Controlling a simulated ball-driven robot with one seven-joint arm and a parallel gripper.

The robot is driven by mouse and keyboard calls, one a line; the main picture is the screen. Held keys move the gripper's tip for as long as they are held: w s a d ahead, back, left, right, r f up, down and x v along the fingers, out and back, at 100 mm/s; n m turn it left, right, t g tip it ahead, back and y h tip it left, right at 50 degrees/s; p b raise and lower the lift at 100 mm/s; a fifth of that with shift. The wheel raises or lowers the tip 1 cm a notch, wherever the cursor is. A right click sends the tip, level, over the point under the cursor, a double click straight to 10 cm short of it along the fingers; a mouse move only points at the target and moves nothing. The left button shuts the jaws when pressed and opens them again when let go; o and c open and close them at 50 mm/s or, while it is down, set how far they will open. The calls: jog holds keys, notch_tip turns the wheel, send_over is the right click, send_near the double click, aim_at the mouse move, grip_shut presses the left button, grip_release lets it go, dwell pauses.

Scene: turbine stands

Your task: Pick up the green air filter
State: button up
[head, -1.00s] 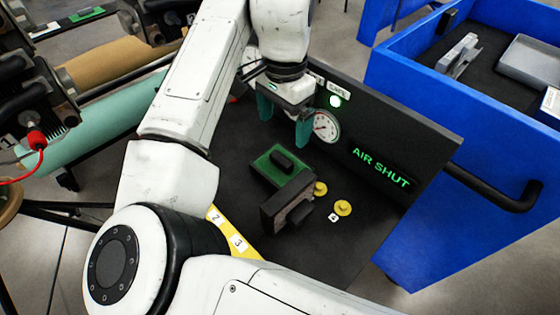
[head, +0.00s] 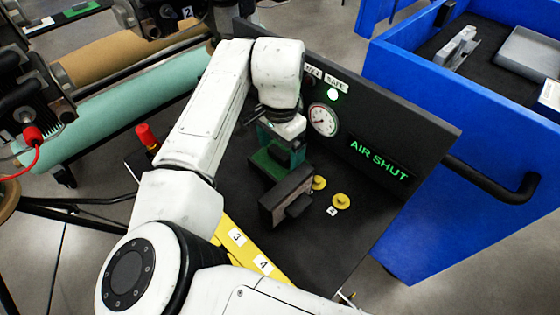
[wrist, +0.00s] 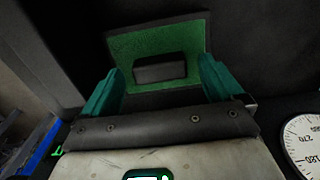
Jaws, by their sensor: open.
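The green air filter (head: 267,167) is a green slab with a raised black block on its middle, lying on the dark panel of the stand. In the wrist view the filter (wrist: 127,46) lies ahead, its black block between my fingers. My gripper (head: 282,153) has teal fingers and is right over the filter in the head view, hiding part of it. In the wrist view my gripper (wrist: 160,80) is open, a finger on each side of the black block. I cannot tell whether the fingers touch the filter.
A dark block (head: 287,196) stands just in front of the filter. Two yellow knobs (head: 341,200) are to its right. An upright board (head: 400,150) reading "AIR SHUT" carries a gauge (head: 322,120). A blue cart (head: 445,110) stands at the right.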

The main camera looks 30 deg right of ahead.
jog(key=shift+c, duration=0.4)
jog(key=c, duration=1.5)
